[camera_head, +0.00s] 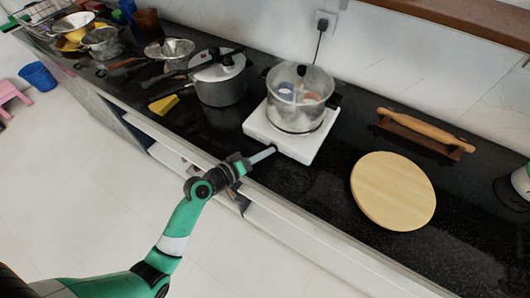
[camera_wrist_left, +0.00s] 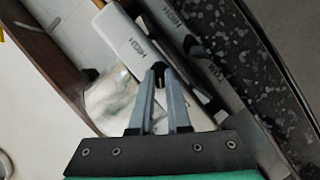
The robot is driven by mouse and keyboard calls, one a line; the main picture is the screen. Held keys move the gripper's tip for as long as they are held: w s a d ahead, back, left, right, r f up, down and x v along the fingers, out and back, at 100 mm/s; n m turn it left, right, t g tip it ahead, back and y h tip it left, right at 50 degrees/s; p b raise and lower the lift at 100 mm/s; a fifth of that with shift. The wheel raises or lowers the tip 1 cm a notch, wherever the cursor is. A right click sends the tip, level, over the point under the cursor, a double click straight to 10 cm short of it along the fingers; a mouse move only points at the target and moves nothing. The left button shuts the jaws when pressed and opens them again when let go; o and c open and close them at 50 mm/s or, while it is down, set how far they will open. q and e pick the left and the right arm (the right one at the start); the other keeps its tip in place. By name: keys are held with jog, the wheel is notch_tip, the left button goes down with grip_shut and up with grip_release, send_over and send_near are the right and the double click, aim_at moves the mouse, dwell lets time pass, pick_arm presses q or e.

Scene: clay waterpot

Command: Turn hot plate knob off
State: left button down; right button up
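The white hot plate (camera_head: 263,127) stands near the front edge of the black counter, and a lidded glass pot (camera_head: 299,98) is on it. My left gripper (camera_head: 272,150) reaches the front face of the hot plate. In the left wrist view its fingertips (camera_wrist_left: 159,68) are close together at a small dark knob (camera_wrist_left: 158,78) on the white front panel, marked HIGH (camera_wrist_left: 131,46). The fingers partly hide the knob. Whether they press on it, and how it is turned, I cannot tell. My right gripper is not in view.
A pressure cooker (camera_head: 222,85) stands left of the hot plate, with a yellow sponge (camera_head: 163,104) near the edge. A round wooden board (camera_head: 391,190) lies to the right, before a rolling pin (camera_head: 425,130) on its stand. Bare counter separates board and hot plate.

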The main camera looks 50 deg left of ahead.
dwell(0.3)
pick_arm(q)
jog(key=shift+r+m+p, duration=0.3)
jog(key=shift+m+p, duration=0.3)
jog(key=shift+p, duration=0.55)
jog(key=m+y+p, duration=0.1)
jog(key=p, duration=0.1)
jog(key=m+g+p, duration=0.1)
jog(key=p, duration=0.1)
jog(key=m+y+p, duration=0.1)
jog(key=p, duration=0.1)
jog(key=shift+d+r+m+g+y, duration=0.25)
jog(key=shift+d+m+g+y, duration=0.05)
jog(key=shift+g, duration=0.1)
jog(key=shift+w+f+m+y+p, duration=0.1)
jog(key=shift+m+y+p, duration=0.2)
jog(key=shift+m+p, duration=0.35)
jog(key=shift+d+f+m+g+y+p, duration=0.15)
jog(key=shift+m+g+y+p, duration=0.2)
jog(key=shift+m+y, duration=0.3)
jog(key=c, duration=1.2)
grip_release()
jog(key=shift+o, duration=0.2)
